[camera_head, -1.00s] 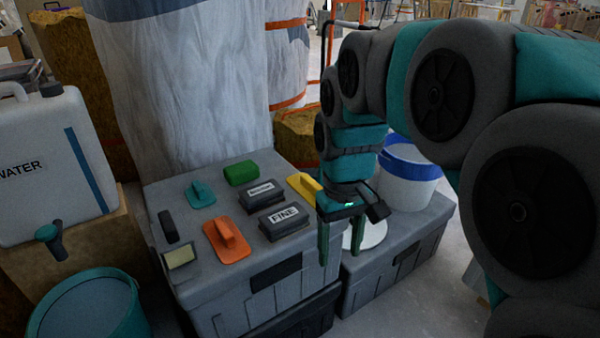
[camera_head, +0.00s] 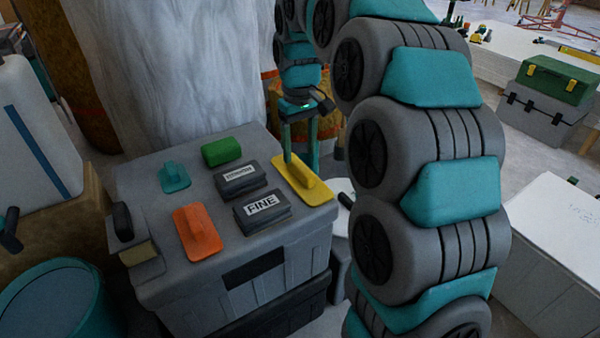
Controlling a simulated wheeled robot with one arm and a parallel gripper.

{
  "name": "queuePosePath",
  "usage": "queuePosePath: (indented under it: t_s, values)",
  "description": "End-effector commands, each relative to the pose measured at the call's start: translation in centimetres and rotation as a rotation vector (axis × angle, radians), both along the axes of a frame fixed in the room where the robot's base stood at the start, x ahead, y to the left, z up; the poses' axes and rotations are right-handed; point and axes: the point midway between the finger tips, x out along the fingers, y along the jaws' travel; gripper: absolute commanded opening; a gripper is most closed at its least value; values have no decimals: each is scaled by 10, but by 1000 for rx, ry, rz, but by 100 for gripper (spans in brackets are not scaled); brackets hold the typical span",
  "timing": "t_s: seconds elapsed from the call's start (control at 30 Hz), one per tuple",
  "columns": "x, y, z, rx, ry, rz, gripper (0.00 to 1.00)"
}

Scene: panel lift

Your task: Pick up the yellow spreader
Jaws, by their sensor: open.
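The yellow spreader (camera_head: 303,181) lies flat at the right edge of the grey crate top, with a raised yellow handle along its middle. My gripper (camera_head: 300,165) points down over the far end of the spreader. Its two teal fingers are apart, with nothing held between them. The left finger overlaps the spreader's far end in the picture; I cannot tell whether it touches. The spreader's near end and handle are in plain view.
On the grey crate (camera_head: 150,280) lie a block marked FINE (camera_head: 262,209), another labelled block (camera_head: 238,178), a green block (camera_head: 221,152), a teal tool (camera_head: 174,177) and an orange float (camera_head: 197,232). A water container (camera_head: 35,150) stands left. A wrapped column (camera_head: 180,70) rises behind.

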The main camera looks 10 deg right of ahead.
Motion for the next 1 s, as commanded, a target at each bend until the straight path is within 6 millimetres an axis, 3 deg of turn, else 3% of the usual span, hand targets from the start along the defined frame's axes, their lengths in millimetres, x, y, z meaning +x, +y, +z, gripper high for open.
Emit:
queuePosePath:
  t_s: [0.17, 0.47, 0.7, 1.0]
  values:
    - [-2, -1, -10, 1, 1, -1, 65]
    - [-3, -1, -49, 1, 0, -2, 65]
    - [-3, -1, -52, 0, -1, -1, 65]
    - [-3, -1, -52, 0, -1, -1, 32]
